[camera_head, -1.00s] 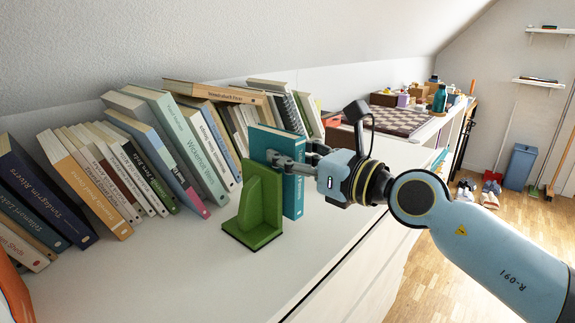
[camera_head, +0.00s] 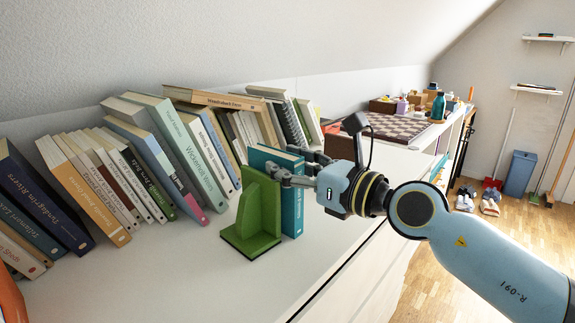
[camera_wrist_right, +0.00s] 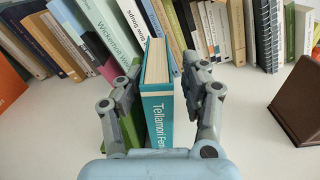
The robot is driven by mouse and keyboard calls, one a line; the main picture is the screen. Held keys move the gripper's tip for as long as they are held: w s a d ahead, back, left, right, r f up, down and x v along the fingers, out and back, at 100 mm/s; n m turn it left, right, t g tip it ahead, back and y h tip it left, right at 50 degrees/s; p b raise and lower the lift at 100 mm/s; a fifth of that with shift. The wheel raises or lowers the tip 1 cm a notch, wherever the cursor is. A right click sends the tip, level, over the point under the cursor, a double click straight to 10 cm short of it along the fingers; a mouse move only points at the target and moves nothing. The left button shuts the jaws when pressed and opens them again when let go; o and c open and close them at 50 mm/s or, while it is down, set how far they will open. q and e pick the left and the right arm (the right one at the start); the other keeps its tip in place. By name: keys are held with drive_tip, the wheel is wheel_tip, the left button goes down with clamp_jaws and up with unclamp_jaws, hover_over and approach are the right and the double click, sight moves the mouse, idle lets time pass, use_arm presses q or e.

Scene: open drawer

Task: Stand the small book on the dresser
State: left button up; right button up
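The small teal book (camera_head: 291,196) stands upright on the white dresser (camera_head: 170,275), right behind the green bookend (camera_head: 260,212), which hides part of it. In the right wrist view the book (camera_wrist_right: 158,115) shows its spine and pale page tops. My right gripper (camera_head: 298,164) is at the book's upper part, one finger on each side. In the wrist view the fingers (camera_wrist_right: 163,80) are spread, with a visible gap between the book and the right finger; the left finger is close to the cover. My left gripper is not in view.
A row of leaning books (camera_head: 150,160) stands along the wall, with one lying on top (camera_head: 225,101). A brown block-like object (camera_wrist_right: 298,103) is at the right in the wrist view. A chessboard (camera_head: 398,128) lies farther back. The dresser front is clear.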

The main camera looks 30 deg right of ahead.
drive_tip(key=shift+r+p, duration=0.3)
drive_tip(key=shift+r, duration=0.05)
drive_tip(key=p+v, duration=0.2)
drive_tip(key=v, duration=1)
drive_tip(key=shift+r, duration=0.25)
